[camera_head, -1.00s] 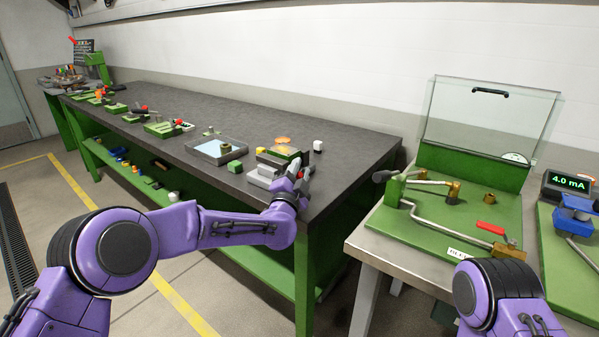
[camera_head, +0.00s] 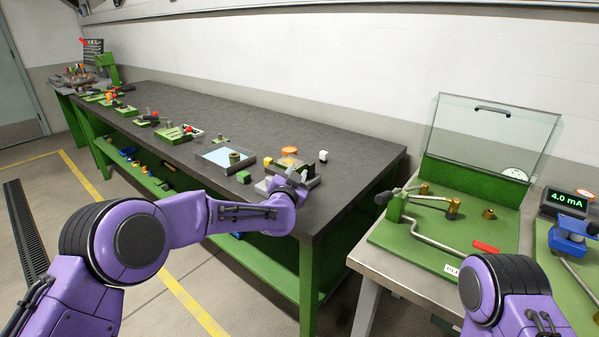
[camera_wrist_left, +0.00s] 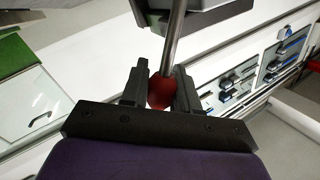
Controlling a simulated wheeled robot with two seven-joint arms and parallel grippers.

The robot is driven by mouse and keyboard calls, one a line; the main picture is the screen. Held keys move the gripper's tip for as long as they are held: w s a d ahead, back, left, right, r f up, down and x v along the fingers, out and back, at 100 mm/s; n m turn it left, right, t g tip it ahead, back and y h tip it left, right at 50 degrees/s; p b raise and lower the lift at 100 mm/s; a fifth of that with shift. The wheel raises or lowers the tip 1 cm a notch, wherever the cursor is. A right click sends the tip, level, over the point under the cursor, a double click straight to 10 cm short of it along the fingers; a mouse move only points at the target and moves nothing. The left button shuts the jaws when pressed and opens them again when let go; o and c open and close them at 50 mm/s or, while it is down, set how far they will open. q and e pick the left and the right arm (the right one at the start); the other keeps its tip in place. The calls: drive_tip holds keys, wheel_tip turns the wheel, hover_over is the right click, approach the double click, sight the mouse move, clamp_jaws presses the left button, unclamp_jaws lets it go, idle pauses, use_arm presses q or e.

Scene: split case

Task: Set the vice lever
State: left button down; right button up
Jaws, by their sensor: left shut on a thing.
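The vice (camera_head: 266,186) is a grey metal block at the near right end of the dark bench, partly hidden behind my left arm. My left gripper (camera_head: 299,174) is at the vice. In the left wrist view its two dark fingers stand on either side of a red knob (camera_wrist_left: 160,92) at the end of the metal lever rod (camera_wrist_left: 175,38). The gripper is shut on this knob. The rod runs up from the knob to a dark grey block (camera_wrist_left: 205,16). My right arm shows at the lower right of the head view, but its gripper is out of frame.
A tray (camera_head: 226,158), a green block (camera_head: 243,177), an orange disc (camera_head: 289,151) and a white cube (camera_head: 323,156) lie near the vice. A side table to the right holds a green fixture (camera_head: 440,232) with a clear raised cover (camera_head: 495,125). A floor gap separates bench and table.

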use_arm(q)
drive_tip(key=shift+w+a+r+n, duration=0.1)
drive_tip(key=shift+a+n, duration=0.1)
drive_tip(key=shift+n, duration=0.2)
drive_tip(key=c, duration=0.9)
unclamp_jaws()
drive_tip(key=s, duration=0.3)
drive_tip(key=s+a+b, duration=0.1)
drive_tip(key=s, duration=0.3)
drive_tip(key=s+a, duration=0.1)
drive_tip(key=s, duration=0.2)
drive_tip(key=shift+s+r, duration=0.1)
drive_tip(key=shift+s, duration=0.05)
